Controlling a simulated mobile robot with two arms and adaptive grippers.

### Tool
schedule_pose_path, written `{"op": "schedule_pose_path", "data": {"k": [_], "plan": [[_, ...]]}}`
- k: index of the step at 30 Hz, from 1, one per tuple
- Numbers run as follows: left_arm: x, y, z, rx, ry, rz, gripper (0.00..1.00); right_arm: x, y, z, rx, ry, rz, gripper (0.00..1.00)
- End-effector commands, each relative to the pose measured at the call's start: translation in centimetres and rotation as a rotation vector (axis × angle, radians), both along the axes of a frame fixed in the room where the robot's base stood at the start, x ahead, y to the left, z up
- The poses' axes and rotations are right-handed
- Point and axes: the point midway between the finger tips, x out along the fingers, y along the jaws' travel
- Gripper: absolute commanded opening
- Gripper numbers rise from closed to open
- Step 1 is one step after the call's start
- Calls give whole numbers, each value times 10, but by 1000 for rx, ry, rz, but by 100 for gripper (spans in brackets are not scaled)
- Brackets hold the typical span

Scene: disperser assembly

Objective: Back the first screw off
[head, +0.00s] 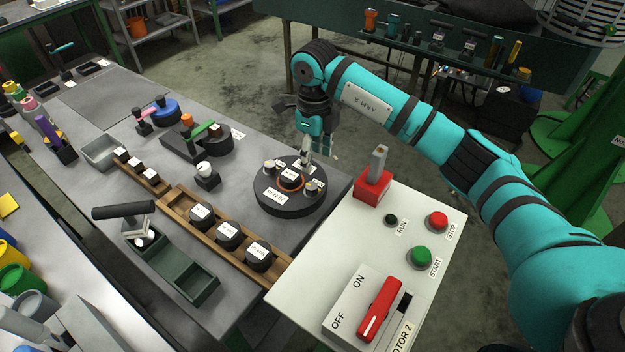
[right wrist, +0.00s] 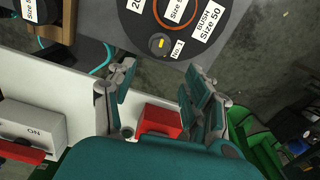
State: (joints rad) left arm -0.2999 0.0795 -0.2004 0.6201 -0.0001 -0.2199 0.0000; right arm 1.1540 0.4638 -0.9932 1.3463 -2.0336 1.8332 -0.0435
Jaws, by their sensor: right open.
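The dark round disperser disc (head: 285,203) lies on the grey table and carries labels and an orange ring (head: 291,182). The first screw (head: 312,188), a grey round head with a yellow mark, sits on the disc's side toward the white panel. The right wrist view shows this screw (right wrist: 159,43) beside a "No. 1" label. A similar screw head (head: 269,166) is at the disc's far left. My right gripper (head: 318,150) is over the disc's far edge; in the wrist view its fingers (right wrist: 160,95) are apart, with nothing between them. My left gripper is not in view.
A white control panel (head: 440,206) with a red block (head: 373,187) and buttons stands right of the disc. A wooden rack (head: 180,207) with labelled dark parts runs along the left.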

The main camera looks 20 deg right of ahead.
Motion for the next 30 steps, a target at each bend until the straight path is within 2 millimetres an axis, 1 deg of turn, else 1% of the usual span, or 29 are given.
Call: {"op": "schedule_pose_path", "data": {"k": [1,6,9,13,19,27,30], "plan": [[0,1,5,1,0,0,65,-1,0,-10,-1,5,0,52],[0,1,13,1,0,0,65,-1,0,-47,1,5,-1,52],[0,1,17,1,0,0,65,-1,0,-66,0,4,-2,52],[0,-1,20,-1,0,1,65,-1,1,-84,2,2,-1,52],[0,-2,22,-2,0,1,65,0,0,-98,2,1,0,52],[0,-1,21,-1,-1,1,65,0,0,-99,1,0,0,52],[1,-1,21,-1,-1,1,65,0,0,-99,1,0,0,39]]}}
